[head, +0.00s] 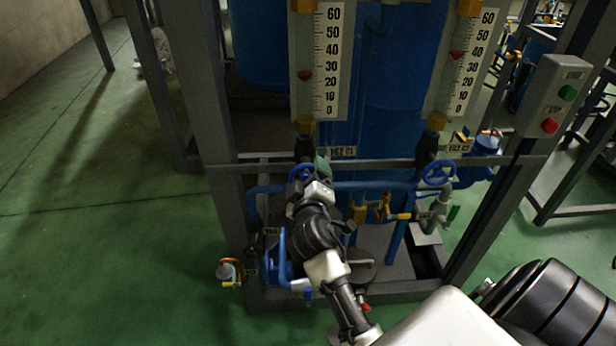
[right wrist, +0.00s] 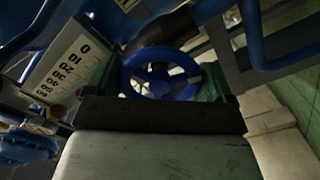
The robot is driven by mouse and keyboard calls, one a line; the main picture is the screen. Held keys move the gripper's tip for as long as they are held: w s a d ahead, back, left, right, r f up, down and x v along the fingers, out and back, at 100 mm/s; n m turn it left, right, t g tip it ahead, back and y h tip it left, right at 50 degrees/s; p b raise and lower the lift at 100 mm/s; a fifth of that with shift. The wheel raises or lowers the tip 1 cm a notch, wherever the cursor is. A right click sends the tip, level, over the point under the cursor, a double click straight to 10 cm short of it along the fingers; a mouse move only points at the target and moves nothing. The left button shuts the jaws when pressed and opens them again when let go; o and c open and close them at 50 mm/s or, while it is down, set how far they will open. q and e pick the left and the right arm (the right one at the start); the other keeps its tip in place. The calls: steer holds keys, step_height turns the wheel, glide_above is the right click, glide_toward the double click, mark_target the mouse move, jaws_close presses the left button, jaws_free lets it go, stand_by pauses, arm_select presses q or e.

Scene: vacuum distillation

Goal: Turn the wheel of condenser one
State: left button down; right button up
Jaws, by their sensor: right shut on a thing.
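Two blue handwheels sit on the pipework under the two scale gauges in the head view. The left wheel (head: 299,171) is partly covered by my right gripper (head: 311,177). The right wheel (head: 438,172) stands free. In the right wrist view the blue wheel (right wrist: 127,70) lies between the two greenish fingers of my gripper, which is shut on its rim from both sides. I cannot read which condenser the small labels name. My left gripper is not in view.
A dark steel frame (head: 213,120) surrounds the blue tanks (head: 395,80). Left (head: 332,60) and right (head: 470,62) scale gauges hang above the wheels. A yellow-handled valve (head: 386,208) and a switch box (head: 553,95) are to the right. Green floor (head: 100,230) is clear at left.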

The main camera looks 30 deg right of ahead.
steer(key=shift+r+n+p, duration=0.1)
steer(key=shift+n+p, duration=0.3)
steer(key=shift+n, duration=0.4)
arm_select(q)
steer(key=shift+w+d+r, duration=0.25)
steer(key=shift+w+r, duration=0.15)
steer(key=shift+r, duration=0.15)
arm_select(e)
steer(key=o, duration=0.6)
steer(key=shift+d, duration=0.1)
steer(key=shift+c, duration=0.2)
steer(key=shift+o, duration=1)
steer(key=shift+w, duration=0.1)
